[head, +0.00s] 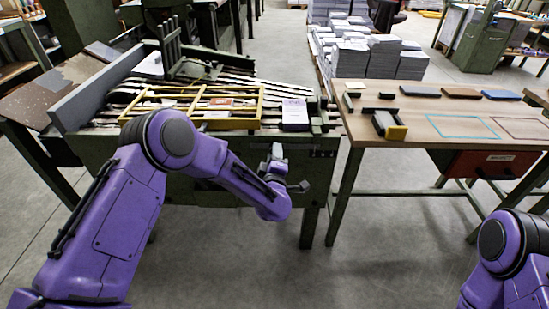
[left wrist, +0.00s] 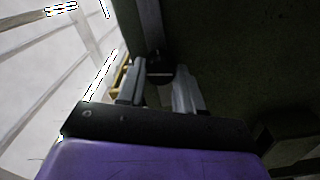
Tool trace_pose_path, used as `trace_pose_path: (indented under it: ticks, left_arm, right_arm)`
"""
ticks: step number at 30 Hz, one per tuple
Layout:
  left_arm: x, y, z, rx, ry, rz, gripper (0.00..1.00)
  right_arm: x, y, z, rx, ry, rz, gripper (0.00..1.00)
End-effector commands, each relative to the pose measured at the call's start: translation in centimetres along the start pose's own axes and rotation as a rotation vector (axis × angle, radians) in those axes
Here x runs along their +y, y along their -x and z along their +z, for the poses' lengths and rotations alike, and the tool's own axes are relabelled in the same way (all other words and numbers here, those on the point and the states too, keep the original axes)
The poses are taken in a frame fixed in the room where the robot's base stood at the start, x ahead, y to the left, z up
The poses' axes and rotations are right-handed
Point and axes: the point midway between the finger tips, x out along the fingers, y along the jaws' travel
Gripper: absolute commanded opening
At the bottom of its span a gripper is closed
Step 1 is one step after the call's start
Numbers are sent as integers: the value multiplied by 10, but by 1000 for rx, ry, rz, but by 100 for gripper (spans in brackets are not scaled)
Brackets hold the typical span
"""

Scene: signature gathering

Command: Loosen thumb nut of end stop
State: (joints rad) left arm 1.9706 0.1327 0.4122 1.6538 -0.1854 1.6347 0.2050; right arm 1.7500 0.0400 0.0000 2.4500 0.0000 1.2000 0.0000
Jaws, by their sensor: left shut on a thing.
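My left gripper (head: 277,160) is at the front face of the green machine (head: 215,168), below its right front corner. In the left wrist view, its two grey fingers (left wrist: 158,80) stand on either side of a small dark round knob (left wrist: 160,70), which looks like the thumb nut of the end stop. The gripper is shut on this nut. A grey bar (left wrist: 150,25) runs away from the nut along the dark green surface. In the head view, the nut is too small and hidden to make out. My right gripper is out of view.
A yellow frame (head: 188,92) and a white stack (head: 295,112) lie on the machine's slatted top. A dark knob (head: 300,187) sits just right of my left gripper. A wooden table (head: 440,118) with small blocks stands to the right. Grey floor is open in front.

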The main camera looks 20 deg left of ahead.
Motion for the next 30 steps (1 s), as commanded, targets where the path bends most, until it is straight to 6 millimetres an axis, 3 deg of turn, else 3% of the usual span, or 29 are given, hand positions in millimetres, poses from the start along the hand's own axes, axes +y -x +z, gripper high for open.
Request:
trace_pose_path:
  ticks: [12, 29, 30]
  left_arm:
    - [-2, 1, 2, -4, 177, -3, 5]
    - [-1, 2, 2, -5, 201, -3, 5]
    - [-2, 2, 2, -5, 201, -3, 49]
  right_arm:
    - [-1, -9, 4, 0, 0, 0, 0]
    - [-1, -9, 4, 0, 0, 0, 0]
    - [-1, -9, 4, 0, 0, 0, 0]
